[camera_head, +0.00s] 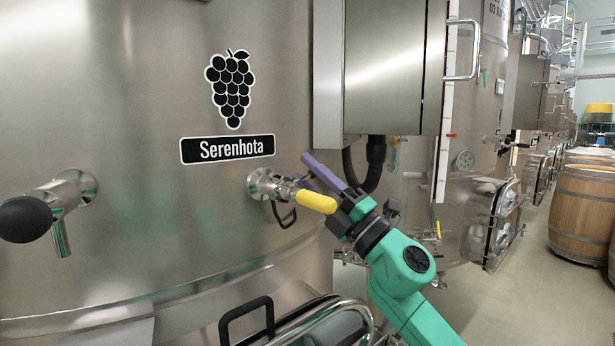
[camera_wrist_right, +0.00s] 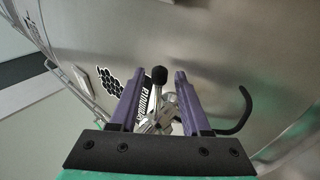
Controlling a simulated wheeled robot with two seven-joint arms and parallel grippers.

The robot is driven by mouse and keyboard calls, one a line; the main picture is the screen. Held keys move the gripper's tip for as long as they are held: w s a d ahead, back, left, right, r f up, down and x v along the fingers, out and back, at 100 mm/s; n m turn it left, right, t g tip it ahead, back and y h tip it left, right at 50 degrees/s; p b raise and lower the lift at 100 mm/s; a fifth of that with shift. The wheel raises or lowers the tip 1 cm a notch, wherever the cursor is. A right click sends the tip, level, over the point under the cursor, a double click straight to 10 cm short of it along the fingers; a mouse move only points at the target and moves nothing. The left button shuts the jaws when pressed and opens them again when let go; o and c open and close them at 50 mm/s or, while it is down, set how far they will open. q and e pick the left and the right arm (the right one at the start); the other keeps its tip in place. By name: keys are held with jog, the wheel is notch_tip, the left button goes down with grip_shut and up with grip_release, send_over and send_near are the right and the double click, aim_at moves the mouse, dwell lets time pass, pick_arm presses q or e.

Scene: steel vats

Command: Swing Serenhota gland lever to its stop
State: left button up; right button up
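The steel vat (camera_head: 120,120) carries a Serenhota sign (camera_head: 228,149) under a grape emblem. Right of and below the sign, a steel valve fitting (camera_head: 268,185) with a yellow-handled lever (camera_head: 316,202) sticks out of the wall. The lever slants slightly down to the right. My right gripper (camera_head: 306,170) is at this fitting, its purple fingers just above and behind the yellow handle. In the right wrist view the fingers are apart, with metal fitting parts (camera_wrist_right: 155,118) showing between them. I cannot tell whether they touch. My left gripper is not in view.
A steel tap with a black ball knob (camera_head: 26,219) stands out at the left. A steel cabinet (camera_head: 388,68) with a black hose below hangs above my right gripper. A black handle (camera_head: 247,318) and rail are at the bottom. Barrels (camera_head: 585,210) stand far right beside open floor.

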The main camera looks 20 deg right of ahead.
jog(key=shift+s+a+f, duration=0.1)
jog(key=shift+s+f, duration=0.1)
jog(key=shift+f, duration=0.1)
jog(key=b+v, duration=0.8)
jog(key=v, duration=0.6)
jog(key=shift+d, duration=0.2)
jog(key=shift+r, duration=0.1)
